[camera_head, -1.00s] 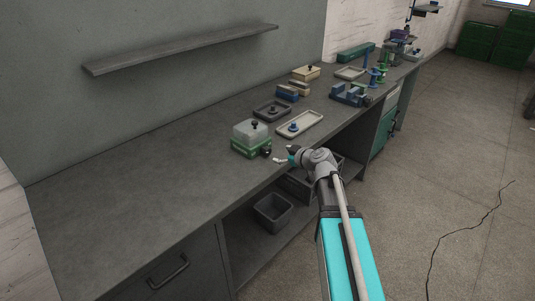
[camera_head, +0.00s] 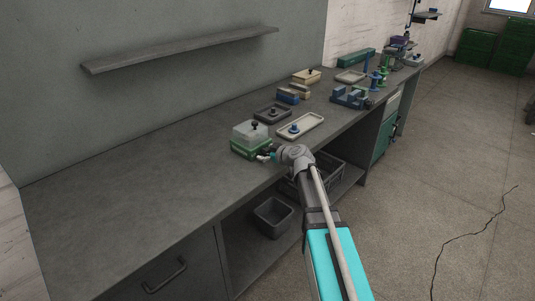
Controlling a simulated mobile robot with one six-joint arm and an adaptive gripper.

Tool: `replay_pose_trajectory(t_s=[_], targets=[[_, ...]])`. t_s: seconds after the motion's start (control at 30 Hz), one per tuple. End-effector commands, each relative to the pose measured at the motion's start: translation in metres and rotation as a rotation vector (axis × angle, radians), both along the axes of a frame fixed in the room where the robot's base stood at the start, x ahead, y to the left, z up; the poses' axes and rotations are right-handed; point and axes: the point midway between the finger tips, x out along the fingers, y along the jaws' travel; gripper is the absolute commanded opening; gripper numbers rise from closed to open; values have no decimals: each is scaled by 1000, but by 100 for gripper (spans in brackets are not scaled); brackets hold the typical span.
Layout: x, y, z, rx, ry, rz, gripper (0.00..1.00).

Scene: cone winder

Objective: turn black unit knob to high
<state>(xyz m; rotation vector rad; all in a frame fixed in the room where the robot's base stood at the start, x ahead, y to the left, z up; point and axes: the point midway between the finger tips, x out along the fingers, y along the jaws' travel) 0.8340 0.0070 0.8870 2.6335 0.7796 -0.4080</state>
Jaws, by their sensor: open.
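A green unit (camera_head: 247,149) with a clear, pale cover (camera_head: 249,132) sits near the front edge of the bench. A black knob stands on top of the cover (camera_head: 254,124). Another dark knob (camera_head: 267,151) is at the unit's right front side, partly hidden by my gripper. My gripper (camera_head: 263,157) is open, with its pale fingertips right at this knob. I cannot tell whether they touch it or are around it. Any markings by the knob are too small to read.
A blue fixture (camera_head: 350,97) stands further right. The bench left of the unit is clear. A grey bin (camera_head: 273,217) sits below.

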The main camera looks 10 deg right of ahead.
Motion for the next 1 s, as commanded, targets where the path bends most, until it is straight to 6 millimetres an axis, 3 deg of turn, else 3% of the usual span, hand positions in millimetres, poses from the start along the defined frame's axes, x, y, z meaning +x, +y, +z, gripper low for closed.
replay_pose_trajectory(t_s=[0.13,0.57,1.0], targets=[[0,0,0,0,0,0,80],[0,-1,0,1,0,-1,1],[2,-3,0,69,49,-5,1]])
